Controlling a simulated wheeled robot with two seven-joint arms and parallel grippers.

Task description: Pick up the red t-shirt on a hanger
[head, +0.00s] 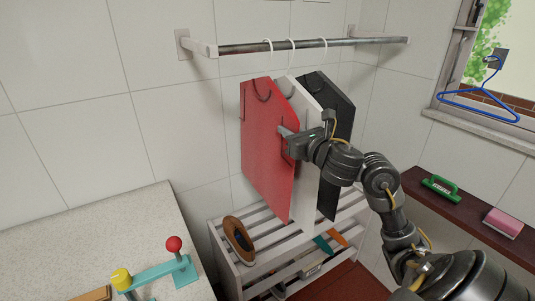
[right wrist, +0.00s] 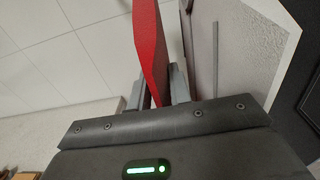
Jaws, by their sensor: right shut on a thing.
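The red t-shirt (head: 266,150) hangs on a white hanger (head: 268,56) from the metal rod, leftmost of three garments. My right gripper (head: 286,135) is shut on the right edge of the red t-shirt, at about its upper half. In the right wrist view the red cloth (right wrist: 151,45) runs between the two fingers (right wrist: 156,92). The shirt is seen nearly edge-on there. My left gripper is not in view.
A white garment (head: 307,95) and a black one (head: 338,105) hang just right of the red one on the rod (head: 300,45). Below stands a slatted rack (head: 235,275) with a brown shoe-like item (head: 238,240). A counter (head: 90,240) is at left, a dark ledge (head: 465,215) at right.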

